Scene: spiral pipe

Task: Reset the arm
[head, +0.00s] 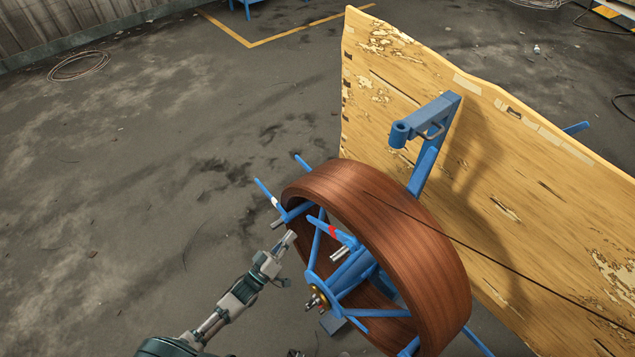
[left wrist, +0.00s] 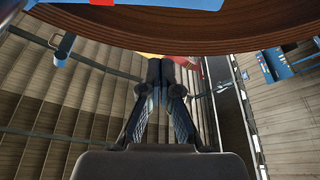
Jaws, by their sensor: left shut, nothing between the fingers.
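My left gripper (head: 284,243) reaches in from the lower left of the head view, close to the near left rim of the reel. In the left wrist view its fingers (left wrist: 160,72) are together with nothing between them. The brown coiled pipe (head: 425,235) is wound on a blue spoked reel (head: 350,268), to the right of the gripper. The coil's brown band (left wrist: 190,35) crosses the top of the left wrist view, beyond the fingertips. The gripper appears apart from the coil. My right gripper does not show.
A worn wooden board (head: 500,150) stands behind the reel. A blue post with an arm (head: 428,120) rises between them. A thin dark line (head: 500,262) runs right from the coil. The grey floor (head: 130,190) at left is clear apart from a cable loop (head: 78,66).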

